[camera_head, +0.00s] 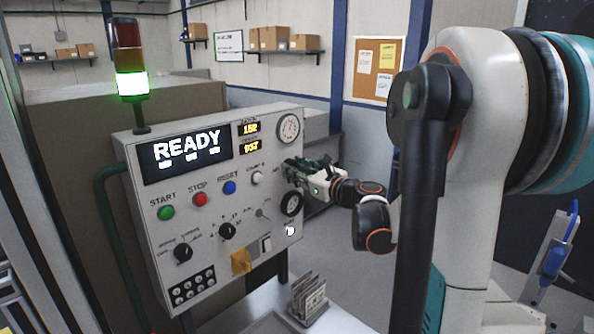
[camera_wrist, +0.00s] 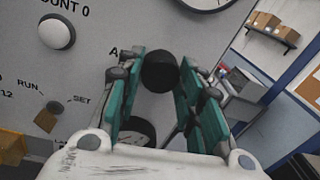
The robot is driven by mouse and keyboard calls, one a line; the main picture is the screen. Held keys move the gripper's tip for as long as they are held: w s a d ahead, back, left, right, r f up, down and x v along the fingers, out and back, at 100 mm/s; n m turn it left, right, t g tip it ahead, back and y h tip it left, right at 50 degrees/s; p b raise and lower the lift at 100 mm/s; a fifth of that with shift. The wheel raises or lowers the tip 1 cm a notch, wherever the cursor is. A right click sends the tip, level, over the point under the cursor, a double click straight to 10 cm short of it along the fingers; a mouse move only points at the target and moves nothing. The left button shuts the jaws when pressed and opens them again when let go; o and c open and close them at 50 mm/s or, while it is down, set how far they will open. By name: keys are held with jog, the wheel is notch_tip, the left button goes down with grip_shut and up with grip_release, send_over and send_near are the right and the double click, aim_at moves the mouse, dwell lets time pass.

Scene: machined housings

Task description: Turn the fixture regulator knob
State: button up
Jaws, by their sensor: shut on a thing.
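A round black knob (camera_wrist: 160,72) stands out from the grey panel face, beside a label that begins with "A" and is partly hidden. In the wrist view the green pads of my gripper (camera_wrist: 158,84) are on both sides of the knob and shut on it. In the head view my gripper (camera_head: 300,168) is at the right side of the panel and hides the knob there. A black-rimmed dial (camera_head: 291,203) sits just below my gripper and is partly hidden by the pads in the wrist view.
The control panel (camera_head: 215,250) carries start, stop and reset buttons, rotary switches, and a "READY" display (camera_head: 187,151). A white push button (camera_wrist: 57,32) and a key switch (camera_wrist: 48,117) are left of the gripper. A small rack with plates (camera_head: 309,296) stands below on the table.

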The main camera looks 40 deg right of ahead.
jog(key=shift+n, duration=0.3)
jog(key=n+b, duration=0.1)
jog(key=n, duration=0.7)
jog(key=n+y+b, duration=0.1)
jog(key=n+b, duration=0.1)
jog(key=n, duration=0.6)
jog(key=n+y+b, duration=0.1)
jog(key=n+b, duration=0.1)
jog(key=n, duration=0.6)
jog(key=shift+d+f+t, duration=0.1)
jog(key=shift+f+t, duration=0.15)
jog(key=shift+t, duration=0.05)
jog(key=shift+n, duration=0.4)
jog(key=o, duration=1.1)
jog(key=s, duration=0.4)
jog(key=s+d, duration=0.1)
jog(key=s, duration=0.3)
jog(key=s+d, duration=0.1)
jog(key=s, duration=0.2)
jog(key=shift+s+f, duration=0.4)
